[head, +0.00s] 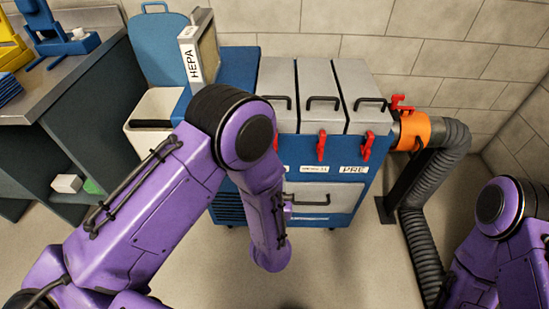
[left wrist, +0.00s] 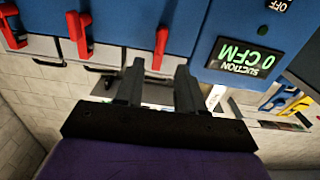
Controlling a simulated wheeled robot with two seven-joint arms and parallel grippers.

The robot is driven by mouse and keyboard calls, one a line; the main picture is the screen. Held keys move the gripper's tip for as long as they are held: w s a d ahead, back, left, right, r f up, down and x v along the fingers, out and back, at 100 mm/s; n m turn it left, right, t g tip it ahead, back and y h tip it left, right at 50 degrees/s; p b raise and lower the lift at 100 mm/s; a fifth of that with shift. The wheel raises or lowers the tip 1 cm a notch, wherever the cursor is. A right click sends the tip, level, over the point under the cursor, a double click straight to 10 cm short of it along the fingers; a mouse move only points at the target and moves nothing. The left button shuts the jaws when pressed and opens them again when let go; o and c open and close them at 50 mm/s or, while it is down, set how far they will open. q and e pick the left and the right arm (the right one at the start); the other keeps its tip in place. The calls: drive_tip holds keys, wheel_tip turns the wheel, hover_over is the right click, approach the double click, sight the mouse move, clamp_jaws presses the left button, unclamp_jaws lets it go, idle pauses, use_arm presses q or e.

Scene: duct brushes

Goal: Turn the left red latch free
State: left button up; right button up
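The left red latch (left wrist: 160,48) hangs on the blue front of the cabinet in the left wrist view, nearest the suction display. In the head view my left arm hides most or all of it. My left gripper (left wrist: 160,67) is open, its two dark fingers pointing at the cabinet. The latch shows between and just beyond the fingertips; contact cannot be told. The middle red latch (head: 321,145) and right red latch (head: 367,146) hang below their grey lids in the head view. My right arm is at the right edge; its gripper is out of view.
The blue cabinet (head: 330,205) carries grey lids with black handles. A suction display (left wrist: 243,60) reads 0 CFM. An orange collar (head: 414,132) and ribbed hose (head: 421,240) stand at its right. A HEPA filter (head: 204,52) stands behind my left arm. The floor in front is clear.

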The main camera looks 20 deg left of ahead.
use_arm(q)
drive_tip(key=x, duration=1)
drive_tip(key=shift+w+a+r+p, duration=0.15)
drive_tip(key=shift+w+r+p, duration=0.1)
drive_tip(key=shift+p, duration=0.1)
clamp_jaws()
